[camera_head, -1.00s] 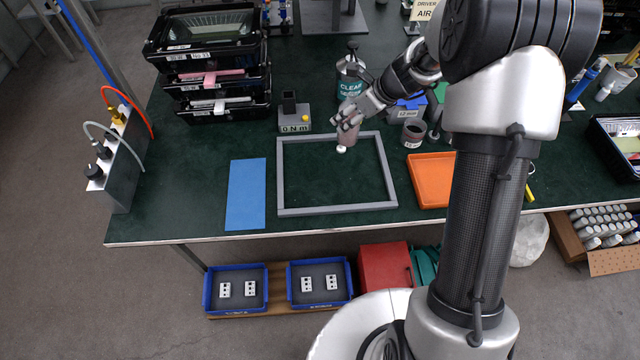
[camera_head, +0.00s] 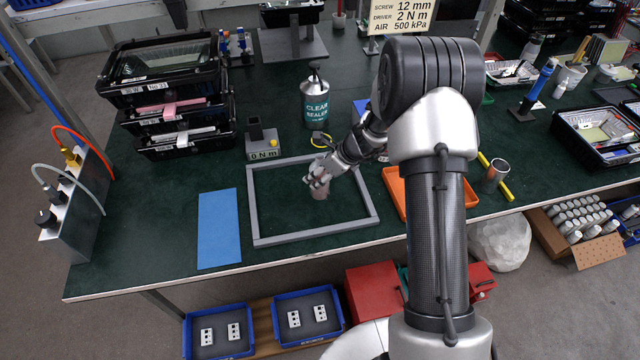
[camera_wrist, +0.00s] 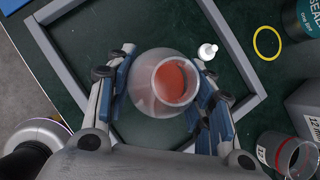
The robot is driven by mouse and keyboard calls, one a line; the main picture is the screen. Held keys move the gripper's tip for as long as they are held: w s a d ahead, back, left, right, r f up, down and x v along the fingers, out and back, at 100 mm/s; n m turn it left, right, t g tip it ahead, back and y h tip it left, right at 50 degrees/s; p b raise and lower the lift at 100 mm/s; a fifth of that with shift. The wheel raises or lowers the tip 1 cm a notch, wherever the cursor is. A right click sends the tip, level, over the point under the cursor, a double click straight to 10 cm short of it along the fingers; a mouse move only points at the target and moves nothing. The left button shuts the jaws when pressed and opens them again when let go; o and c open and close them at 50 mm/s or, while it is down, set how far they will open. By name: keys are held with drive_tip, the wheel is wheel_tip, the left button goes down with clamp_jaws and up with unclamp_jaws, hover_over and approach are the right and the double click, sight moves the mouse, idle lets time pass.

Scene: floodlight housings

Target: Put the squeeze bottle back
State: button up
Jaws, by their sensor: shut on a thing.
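My gripper (camera_wrist: 165,95) is shut on a translucent bottle with reddish contents (camera_wrist: 150,100), which I take for the squeeze bottle. In the wrist view its round end faces the camera between the blue-padded fingers. In the head view the bottle (camera_head: 320,193) shows below my gripper (camera_head: 318,180), over the inside of the grey frame (camera_head: 251,205). I cannot tell whether it touches the table. A small white nozzle-like piece (camera_wrist: 207,51) shows beside the bottle in the wrist view; I cannot tell if it is attached. A yellow ring (camera_head: 321,140) lies empty on the table beyond the frame.
A grey block marked 0 N m (camera_head: 263,142) is behind the frame's far-left part. An orange tray (camera_head: 396,190) is right of the frame, a blue mat (camera_head: 219,228) left. A red-banded cup (camera_wrist: 290,153) is at the wrist view's lower right.

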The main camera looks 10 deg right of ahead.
drive_tip(key=shift+f+b, duration=0.7)
drive_tip(key=shift+f, duration=1.15)
drive_tip(key=shift+f, duration=0.15)
drive_tip(key=o, duration=1.5)
